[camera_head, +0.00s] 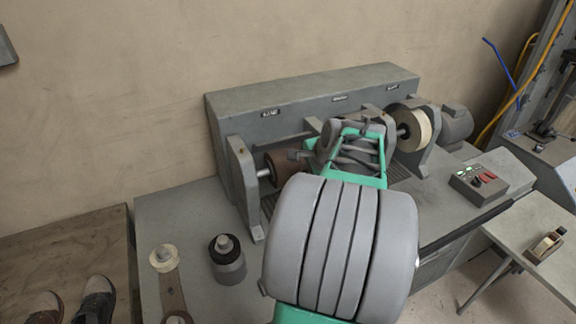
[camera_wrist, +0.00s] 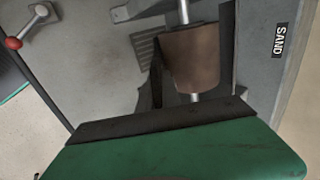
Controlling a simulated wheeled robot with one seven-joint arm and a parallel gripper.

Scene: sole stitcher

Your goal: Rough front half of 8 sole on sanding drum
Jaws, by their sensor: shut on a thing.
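The brown sanding drum (camera_head: 280,168) sits on a shaft at the left end of the grey machine. In the wrist view the drum (camera_wrist: 190,58) is close ahead, beside a SAND label. My gripper (camera_head: 312,153) is at the drum's right side, largely hidden behind my own wrist. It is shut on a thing. A thin dark strip (camera_wrist: 157,75), seen nearly edge-on along the drum's left side in the wrist view, looks like the sole. I cannot tell whether it touches the drum. The size mark and my fingertips are not visible.
The grey machine housing (camera_head: 310,95) stands behind. A cream wheel (camera_head: 414,128) is at its right end. A control box (camera_head: 478,182) is on the bench to the right. Shoes (camera_head: 98,298) are at far left.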

